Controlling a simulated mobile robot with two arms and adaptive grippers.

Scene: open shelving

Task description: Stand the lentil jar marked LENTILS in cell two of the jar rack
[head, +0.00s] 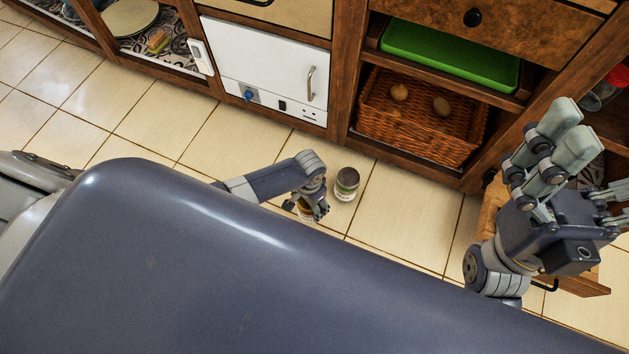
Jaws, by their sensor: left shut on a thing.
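My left gripper (318,210) is low over the floor at the middle of the head view, partly hidden by its own wrist. It is shut on a small jar-like thing (304,209) with a yellowish and reddish side, mostly hidden by the gripper. A jar (346,184) with a dark lid and a pale and green label stands upright on the floor just right of it. I cannot read LENTILS on either. My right gripper (585,160) is raised at the right, fingers spread, with nothing seen between them. I cannot make out the jar rack.
Wooden shelving runs along the back, with a white appliance (262,70), a wicker basket (415,125) and a green tray (450,58). A red-lidded thing (618,76) is on the right shelf. A wooden drawer or door (582,284) juts out under my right gripper. The tiled floor (415,215) is otherwise clear.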

